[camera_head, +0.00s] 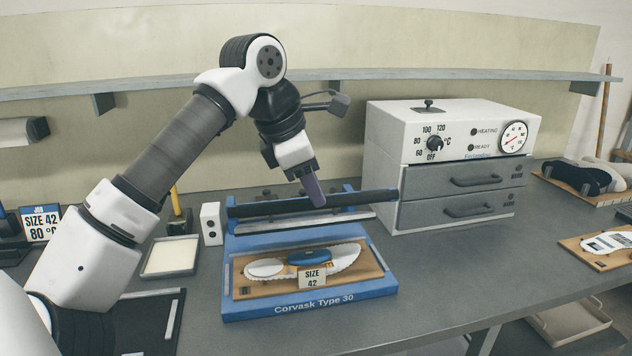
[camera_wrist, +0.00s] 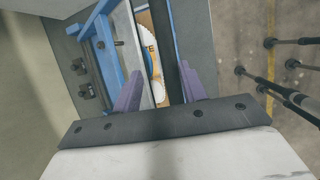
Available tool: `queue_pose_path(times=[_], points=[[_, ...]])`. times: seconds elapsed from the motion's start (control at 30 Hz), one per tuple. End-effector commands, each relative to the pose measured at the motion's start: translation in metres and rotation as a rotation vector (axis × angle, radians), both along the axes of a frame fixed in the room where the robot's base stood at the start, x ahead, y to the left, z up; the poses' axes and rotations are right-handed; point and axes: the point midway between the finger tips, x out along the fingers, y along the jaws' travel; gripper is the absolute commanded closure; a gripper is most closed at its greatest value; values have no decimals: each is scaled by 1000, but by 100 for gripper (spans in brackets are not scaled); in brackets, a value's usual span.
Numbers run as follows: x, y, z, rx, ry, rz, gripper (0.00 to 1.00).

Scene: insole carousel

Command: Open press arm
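The blue press (camera_head: 310,305), lettered "Corvask Type 30", stands on the bench in the head view. Its press arm, a long black bar (camera_head: 270,208), lies across the back of the press. The bar also shows in the wrist view (camera_wrist: 163,40), running lengthwise between the finger lines. My gripper (camera_head: 315,194) points down at the bar's right half. In the wrist view its two purple fingers (camera_wrist: 160,88) are apart, with the bar closer to the right finger. Whether the fingertips reach down around the bar or stay above it, I cannot tell. A wooden board (camera_head: 245,290) with a white insole (camera_head: 345,258) and a "SIZE 42" tag lies in front.
A white heater cabinet (camera_head: 385,130) with two grey drawers stands close to the right end of the bar. A small white block (camera_head: 211,224) and a shallow tray (camera_head: 172,256) stand at left. A shelf (camera_head: 400,74) runs behind.

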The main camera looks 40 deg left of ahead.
Motion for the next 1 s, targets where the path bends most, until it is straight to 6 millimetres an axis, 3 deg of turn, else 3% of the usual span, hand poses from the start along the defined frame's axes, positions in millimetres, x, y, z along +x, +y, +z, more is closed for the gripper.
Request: queue_pose_path(times=[1.0], points=[[-11, 30, 67, -1, 0, 2, 59]])
